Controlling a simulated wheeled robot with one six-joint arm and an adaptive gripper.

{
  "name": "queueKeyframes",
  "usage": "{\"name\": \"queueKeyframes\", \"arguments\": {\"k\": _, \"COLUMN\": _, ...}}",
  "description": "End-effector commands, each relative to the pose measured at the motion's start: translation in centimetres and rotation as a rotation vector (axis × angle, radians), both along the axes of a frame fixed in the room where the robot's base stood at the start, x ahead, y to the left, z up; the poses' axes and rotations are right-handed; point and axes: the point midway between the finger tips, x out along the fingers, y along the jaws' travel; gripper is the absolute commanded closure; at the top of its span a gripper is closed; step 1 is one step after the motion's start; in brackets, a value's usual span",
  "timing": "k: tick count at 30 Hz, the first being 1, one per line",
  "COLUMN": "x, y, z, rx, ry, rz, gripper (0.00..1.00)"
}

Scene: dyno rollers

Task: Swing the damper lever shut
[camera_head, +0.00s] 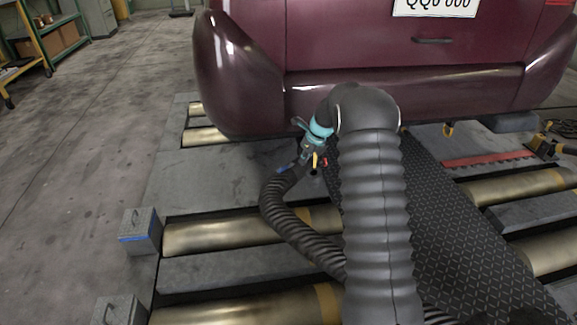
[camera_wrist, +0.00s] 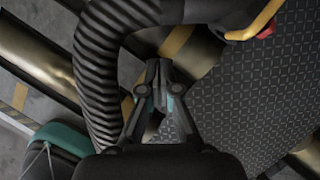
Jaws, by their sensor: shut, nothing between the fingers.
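A black ribbed hose (camera_head: 283,212) runs up from the rollers behind the car. The hose (camera_wrist: 98,70) also arches across the top left of the wrist view to a dark collar (camera_wrist: 200,10). The lever (camera_head: 315,161) looks small in the head view, close to my gripper. My gripper (camera_wrist: 157,72) is shut and empty, its fingertips below the hose and apart from the lever in the picture. Whether the gripper touches the hose, I cannot tell.
The maroon car's rear (camera_head: 330,95) stands just beyond my gripper. Brass rollers (camera_head: 225,235) and a dark patterned mat (camera_head: 440,235) lie below. A grey block with a blue stripe (camera_head: 140,231) stands at left. Open concrete floor (camera_head: 85,130) lies further left, with shelving behind.

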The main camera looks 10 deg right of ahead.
Motion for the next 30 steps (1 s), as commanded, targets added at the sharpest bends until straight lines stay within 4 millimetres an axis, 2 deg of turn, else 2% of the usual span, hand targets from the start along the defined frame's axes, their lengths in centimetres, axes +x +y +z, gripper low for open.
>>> {"name": "queueKeyframes", "arguments": {"k": 5, "x": 0.1, "y": 0.1, "z": -0.4, "rx": 0.000, "ry": 0.001, "rz": 0.001, "gripper": 1.00}}
{"name": "queueKeyframes", "arguments": {"k": 8, "x": 0.3, "y": 0.3, "z": -1.3, "rx": 0.000, "ry": 0.002, "rz": 0.003, "gripper": 1.00}}
{"name": "queueKeyframes", "arguments": {"k": 23, "x": 2.9, "y": 2.4, "z": -9.6, "rx": 0.000, "ry": 0.002, "rz": 0.003, "gripper": 1.00}}
{"name": "queueKeyframes", "arguments": {"k": 30, "x": 5.3, "y": 4.2, "z": -9.3, "rx": -0.001, "ry": -0.001, "rz": 0.004, "gripper": 1.00}}
